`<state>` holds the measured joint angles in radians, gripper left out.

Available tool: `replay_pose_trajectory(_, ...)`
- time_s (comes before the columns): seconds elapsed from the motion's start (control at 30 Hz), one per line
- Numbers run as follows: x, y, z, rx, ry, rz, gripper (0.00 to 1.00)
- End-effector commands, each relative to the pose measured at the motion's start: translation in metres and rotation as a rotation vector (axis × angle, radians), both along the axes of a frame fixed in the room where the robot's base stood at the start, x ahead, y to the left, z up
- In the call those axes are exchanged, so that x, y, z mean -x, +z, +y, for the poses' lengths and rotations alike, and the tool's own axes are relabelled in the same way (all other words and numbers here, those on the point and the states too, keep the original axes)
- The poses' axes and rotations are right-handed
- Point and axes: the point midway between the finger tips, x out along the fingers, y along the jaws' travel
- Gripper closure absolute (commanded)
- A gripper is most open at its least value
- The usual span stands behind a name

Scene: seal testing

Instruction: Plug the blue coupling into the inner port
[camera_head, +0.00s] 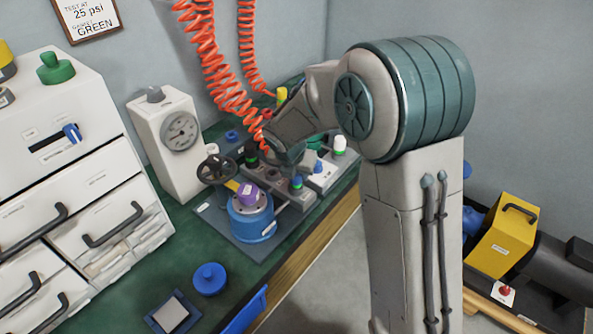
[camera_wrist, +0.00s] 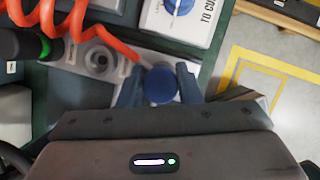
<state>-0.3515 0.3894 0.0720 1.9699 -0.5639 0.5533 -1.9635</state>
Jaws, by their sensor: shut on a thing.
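My gripper (camera_wrist: 159,88) is shut on the blue coupling (camera_wrist: 161,86), whose round blue top shows between the two fingers in the wrist view. The end of an orange coiled hose (camera_wrist: 88,22) reaches close to the coupling. A blue piece, which looks like the same coupling, shows at the grey port block's floor-side end in the head view (camera_head: 297,181). A round grey port (camera_wrist: 100,60) with a dark centre lies left of the coupling and looks empty. Farther left is a black coupling with a green ring (camera_wrist: 27,45). I cannot tell whether the held coupling touches the block.
A white box with a blue knob (camera_wrist: 181,5) stands just beyond my gripper. A blue pot with a purple top (camera_head: 250,215) and a handwheel (camera_head: 217,169) stand close by. A gauge box (camera_head: 175,140) is by the wall. The bench edge (camera_head: 318,232) is near.

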Motion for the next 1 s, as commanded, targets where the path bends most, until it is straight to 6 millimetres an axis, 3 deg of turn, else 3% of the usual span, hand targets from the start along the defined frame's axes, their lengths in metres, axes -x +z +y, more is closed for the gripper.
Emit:
replay_pose_trajectory(0.03,0.0,-0.001,0.0,0.0,0.0,0.0,0.66)
replay_pose_trajectory(0.1,0.0,-0.001,0.0,0.0,0.0,0.0,0.47)
replay_pose_trajectory(0.13,0.0,0.0,0.0,0.0,0.0,0.0,0.43)
replay_pose_trajectory(0.47,0.001,0.003,0.0,-0.001,-0.001,0.0,0.43)
replay_pose_trajectory(0.57,0.005,0.015,0.002,-0.002,0.0,-0.001,0.43)
replay_pose_trajectory(1.0,0.039,0.103,0.013,-0.001,0.001,-0.002,0.43)
